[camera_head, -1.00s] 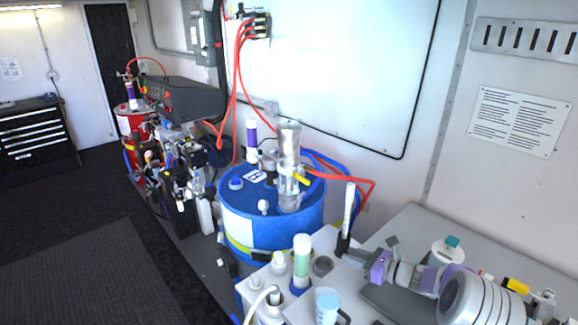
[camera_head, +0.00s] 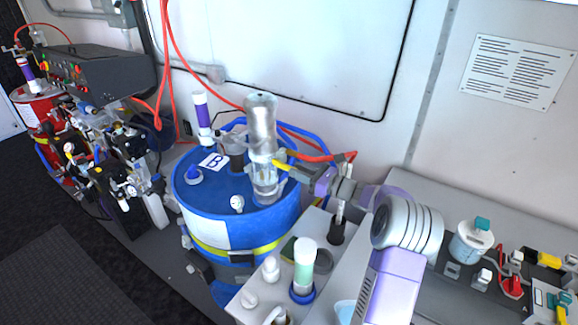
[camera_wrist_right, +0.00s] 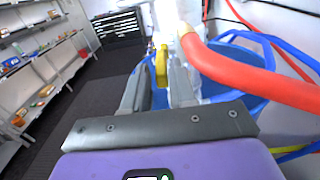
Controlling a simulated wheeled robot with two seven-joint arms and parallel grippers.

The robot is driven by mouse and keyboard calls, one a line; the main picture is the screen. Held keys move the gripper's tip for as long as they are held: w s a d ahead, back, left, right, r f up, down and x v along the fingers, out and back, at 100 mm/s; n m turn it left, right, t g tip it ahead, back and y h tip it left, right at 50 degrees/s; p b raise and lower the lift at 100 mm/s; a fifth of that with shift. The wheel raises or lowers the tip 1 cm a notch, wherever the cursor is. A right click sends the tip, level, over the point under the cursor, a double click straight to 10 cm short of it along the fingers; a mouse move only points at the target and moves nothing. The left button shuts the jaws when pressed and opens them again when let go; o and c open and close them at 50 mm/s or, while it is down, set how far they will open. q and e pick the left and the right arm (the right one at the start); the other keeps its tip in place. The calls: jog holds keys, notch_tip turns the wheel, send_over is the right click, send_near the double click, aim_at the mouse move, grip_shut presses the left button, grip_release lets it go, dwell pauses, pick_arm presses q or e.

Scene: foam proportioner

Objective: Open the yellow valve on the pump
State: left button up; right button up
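The pump (camera_head: 261,125), a silver cylinder with a clear lower part, stands upright on the blue drum (camera_head: 240,215). Its yellow valve (camera_head: 281,164) sticks out toward the right in the head view. My right gripper (camera_head: 291,171) reaches in from the right, with its fingertips at the valve. In the right wrist view the yellow valve (camera_wrist_right: 161,66) shows between the two fingers of my right gripper (camera_wrist_right: 160,80). The fingers are apart, with a gap on either side of the valve. My left gripper is not in view.
A red hose (camera_wrist_right: 255,82) runs close by the right finger in the wrist view. A purple-and-white tube (camera_head: 202,115) stands on the drum's far side. A white bench with bottles (camera_head: 304,268) lies in front. The wall panel is behind.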

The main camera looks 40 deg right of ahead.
aim_at(285, 166)
jog(key=shift+x, duration=1.75)
jog(key=shift+c, duration=0.3)
grip_shut()
